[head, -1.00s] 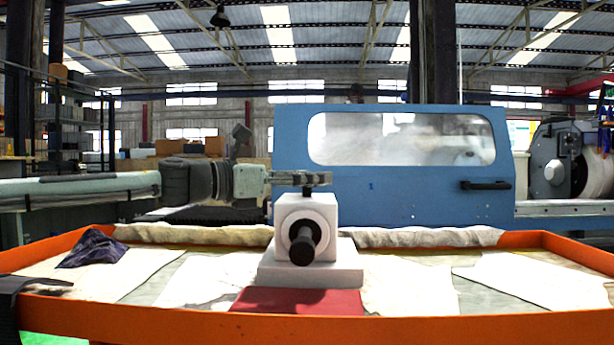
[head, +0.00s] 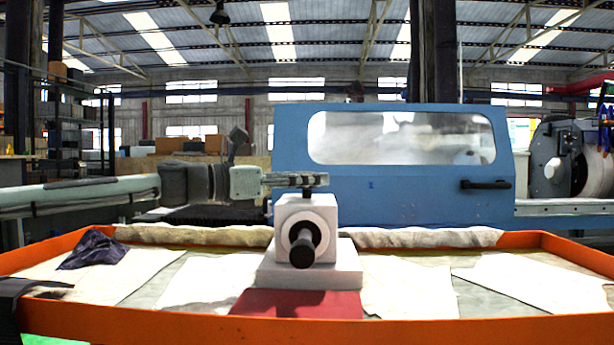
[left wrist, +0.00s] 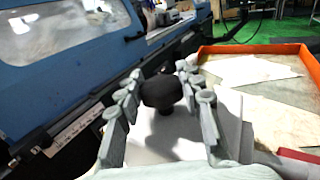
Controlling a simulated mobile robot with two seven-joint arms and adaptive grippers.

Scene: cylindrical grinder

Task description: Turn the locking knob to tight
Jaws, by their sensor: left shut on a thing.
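A white block (head: 322,212) stands on a white stepped base (head: 345,262) in the orange tray, with a black cylindrical part (head: 302,247) sticking out of its front. The black locking knob (left wrist: 162,90) is on top of the block, on a short stem. In the head view the fingers mostly hide it. My left gripper (head: 312,180) reaches in level from the left over the block. In the left wrist view its fingers (left wrist: 158,76) stand on both sides of the knob, shut on it. The knob's turn angle cannot be read. My right gripper is not in view.
The orange tray (head: 300,332) has a raised rim and holds pale cloths (head: 410,290), a red pad (head: 297,303) and a dark rag (head: 92,249). Behind stands the blue machine door (head: 390,190) with a window and black handle (head: 486,185).

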